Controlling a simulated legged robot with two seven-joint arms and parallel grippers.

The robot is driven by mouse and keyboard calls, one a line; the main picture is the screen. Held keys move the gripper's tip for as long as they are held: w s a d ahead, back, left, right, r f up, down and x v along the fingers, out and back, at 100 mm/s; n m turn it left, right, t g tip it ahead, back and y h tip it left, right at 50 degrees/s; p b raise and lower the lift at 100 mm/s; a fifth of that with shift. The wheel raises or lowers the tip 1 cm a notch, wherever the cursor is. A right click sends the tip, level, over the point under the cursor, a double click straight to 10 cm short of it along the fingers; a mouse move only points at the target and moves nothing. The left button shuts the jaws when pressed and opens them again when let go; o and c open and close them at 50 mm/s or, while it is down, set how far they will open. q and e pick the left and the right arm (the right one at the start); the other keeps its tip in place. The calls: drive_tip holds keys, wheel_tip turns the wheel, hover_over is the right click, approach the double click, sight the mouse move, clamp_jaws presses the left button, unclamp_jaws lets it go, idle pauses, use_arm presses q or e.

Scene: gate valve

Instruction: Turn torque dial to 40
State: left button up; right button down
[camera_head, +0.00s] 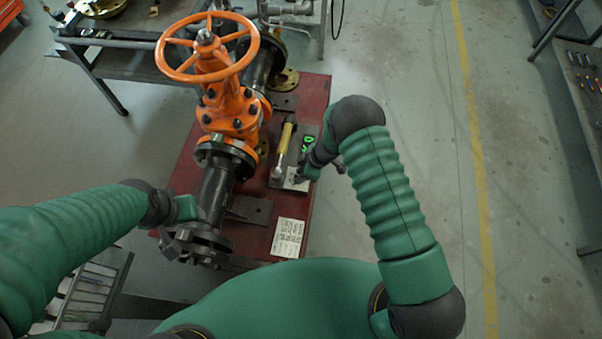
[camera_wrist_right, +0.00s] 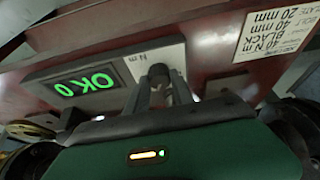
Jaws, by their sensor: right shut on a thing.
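The torque box (camera_wrist_right: 110,75) is a light grey panel with a dark screen (camera_wrist_right: 88,84) and an "N m" mark. In the head view the box (camera_head: 289,180) is partly hidden by my right gripper (camera_head: 301,176). My left gripper (camera_head: 190,243) is by the near pipe flange; its jaw opening is unclear.
An orange valve with a handwheel (camera_head: 161,58) stands on a red platform (camera_head: 318,105), left of the box. A printed card (camera_head: 288,238) mentions 40 N m. Floor to the right is clear.

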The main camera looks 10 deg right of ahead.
drive_tip(key=shift+w, duration=0.15)
drive_tip(key=shift+n+g, duration=0.3)
drive_tip(key=shift+n, duration=0.5)
drive_tip(key=shift+a+n+g, duration=0.1)
drive_tip(key=shift+n+g, duration=0.2)
drive_tip(key=shift+n, duration=0.4)
drive_tip(key=n+g+b, duration=0.1)
drive_tip(key=n, duration=0.2)
drive_tip(key=shift+w+f+b, duration=0.1)
drive_tip(key=shift+w+b, duration=0.05)
drive_tip(key=shift+b, duration=0.2)
use_arm(q)
drive_tip(key=shift+s+b+x, duration=0.15)
drive_tip(key=shift+b+x, duration=0.15)
drive_tip(key=shift+x, duration=0.4)
drive_tip(key=shift+s+b+x, duration=0.15)
drive_tip(key=shift+b+x, duration=0.1)
drive_tip(key=shift+x, duration=0.4)
use_arm(e)
drive_tip(key=shift+n+g, duration=0.6)
drive_tip(key=shift+n, duration=0.7)
use_arm(q)
drive_tip(key=shift+a+f, duration=0.1)
drive_tip(key=shift+f, duration=0.05)
use_arm(e)
drive_tip(key=shift+w, duration=0.1)
drive_tip(key=c, duration=1.1)
unclamp_jaws()
